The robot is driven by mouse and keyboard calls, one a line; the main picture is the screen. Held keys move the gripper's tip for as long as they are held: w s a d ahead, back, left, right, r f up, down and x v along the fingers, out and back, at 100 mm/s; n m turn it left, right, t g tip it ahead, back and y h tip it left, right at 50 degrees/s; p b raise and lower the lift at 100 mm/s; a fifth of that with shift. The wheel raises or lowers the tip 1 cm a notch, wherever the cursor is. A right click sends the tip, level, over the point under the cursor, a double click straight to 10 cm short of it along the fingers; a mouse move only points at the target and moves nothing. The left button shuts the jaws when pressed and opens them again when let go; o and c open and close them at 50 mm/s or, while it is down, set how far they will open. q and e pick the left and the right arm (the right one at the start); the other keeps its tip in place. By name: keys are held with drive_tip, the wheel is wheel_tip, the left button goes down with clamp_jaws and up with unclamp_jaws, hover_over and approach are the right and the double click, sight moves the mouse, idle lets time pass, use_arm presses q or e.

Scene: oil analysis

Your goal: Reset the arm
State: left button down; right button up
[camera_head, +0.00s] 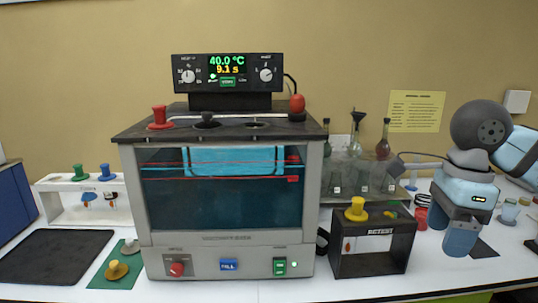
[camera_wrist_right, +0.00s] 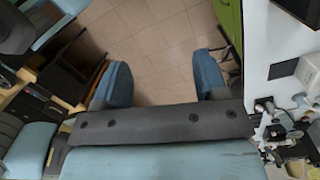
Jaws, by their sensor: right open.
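My right arm (camera_head: 468,165) comes in from the right edge in the head view, blue and dark grey, bent, with its gripper (camera_head: 462,238) pointing down over the right part of the white table. My left arm and gripper are not in view.
A bath apparatus (camera_head: 222,241) with a display reading 40.0 °C stands in the middle. A black RETEST box (camera_head: 372,264) with a yellow-topped piece stands left of my right gripper. Flasks (camera_head: 360,175) stand behind. A white rack (camera_head: 50,207) and black mat (camera_head: 55,257) lie left.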

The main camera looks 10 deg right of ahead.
drive_tip(key=w+a+f+m+t+y, duration=0.1)
drive_tip(key=a+f+m+y, duration=0.2)
drive_tip(key=a+m+y, duration=0.3)
drive_tip(key=w+a+f+m+t+y, duration=0.1)
drive_tip(key=a+f+m+y, duration=0.2)
drive_tip(key=a+y, duration=0.6)
drive_tip(key=w+a+f+m+t+y, duration=0.1)
drive_tip(key=a+f+m+y, duration=0.2)
drive_tip(key=a+m+y, duration=0.3)
drive_tip(key=w+d+f+m+t+h, duration=0.25)
drive_tip(key=f+m+t+h, duration=1.2)
drive_tip(key=m, duration=0.85)
drive_tip(key=s+d+f+m+g+h, duration=0.1)
drive_tip(key=s+f+m+g+h, duration=0.2)
drive_tip(key=s+f, duration=0.65)
drive_tip(key=s+d+f+m+g+h, duration=0.15)
drive_tip(key=s+f+m+g, duration=0.35)
drive_tip(key=f, duration=0.9)
use_arm(q)
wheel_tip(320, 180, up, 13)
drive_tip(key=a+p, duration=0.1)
drive_tip(key=p, duration=1.4)
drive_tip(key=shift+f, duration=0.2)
use_arm(e)
wheel_tip(320, 180, up, 12)
drive_tip(key=d+t, duration=0.1)
drive_tip(key=shift+d+t, duration=0.15)
drive_tip(key=shift+t, duration=0.2)
drive_tip(key=shift+s+r, duration=0.1)
drive_tip(key=shift+s, duration=0.05)
